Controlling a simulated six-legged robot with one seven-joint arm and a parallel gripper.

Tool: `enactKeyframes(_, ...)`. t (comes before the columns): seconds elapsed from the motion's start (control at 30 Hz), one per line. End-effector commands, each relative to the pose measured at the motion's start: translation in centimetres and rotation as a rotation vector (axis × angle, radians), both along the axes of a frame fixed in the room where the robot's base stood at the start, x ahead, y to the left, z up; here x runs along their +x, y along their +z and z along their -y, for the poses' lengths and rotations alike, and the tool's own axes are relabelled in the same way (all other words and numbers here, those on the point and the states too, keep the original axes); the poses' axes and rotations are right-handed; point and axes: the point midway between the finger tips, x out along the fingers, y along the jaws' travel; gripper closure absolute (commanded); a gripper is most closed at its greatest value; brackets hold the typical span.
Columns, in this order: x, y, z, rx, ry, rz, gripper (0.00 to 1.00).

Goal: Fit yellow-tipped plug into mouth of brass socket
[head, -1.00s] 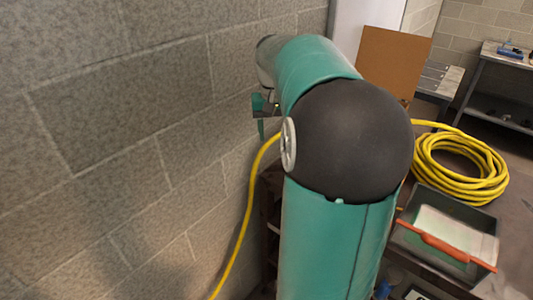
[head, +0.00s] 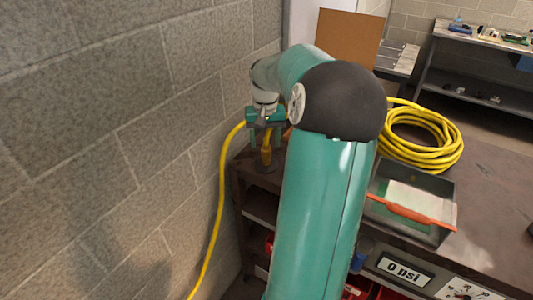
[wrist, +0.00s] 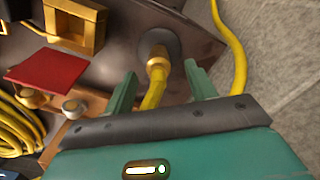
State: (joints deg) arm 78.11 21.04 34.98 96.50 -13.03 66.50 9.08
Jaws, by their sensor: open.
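A yellow and brass upright piece, which looks like the yellow-tipped plug (wrist: 153,96), stands on a dark round base (wrist: 172,41). It also shows below my gripper in the head view (head: 266,155). My gripper (wrist: 160,70) is open, with its two green fingers on either side of the plug in the wrist view. In the head view, my gripper (head: 266,142) points down over it at the bench's wall-side end. I cannot tell whether the fingers touch it. A square, hollow brass block (wrist: 88,42), perhaps the brass socket, is at the upper left of the wrist view.
A yellow hose (head: 222,190) hangs along the block wall (head: 120,150), close to my gripper. A coiled yellow hose (head: 440,158) and a grey tray with an orange handle (head: 440,236) are on the bench (head: 495,205). A red plate (wrist: 50,72) lies near the brass block.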

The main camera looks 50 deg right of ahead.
Motion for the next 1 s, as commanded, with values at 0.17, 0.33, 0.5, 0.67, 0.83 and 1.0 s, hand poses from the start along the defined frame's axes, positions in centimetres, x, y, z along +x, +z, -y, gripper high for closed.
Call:
enactKeyframes(0.17,-0.2,-2.8,0.4,0.006,0.001,0.0,0.44)
enactKeyframes(0.33,-0.1,-4.4,0.4,0.002,0.001,0.001,0.44)
enactKeyframes(0.5,-0.1,-4.4,0.4,0.001,0.001,0.001,0.44)
enactKeyframes(0.67,-0.1,-4.4,0.4,0.001,0.001,0.001,0.72)
enactKeyframes(0.83,-0.1,-4.4,0.4,0.001,0.001,0.001,0.96)
enactKeyframes(1.0,-0.1,-4.4,0.4,0.001,0.001,0.001,0.96)
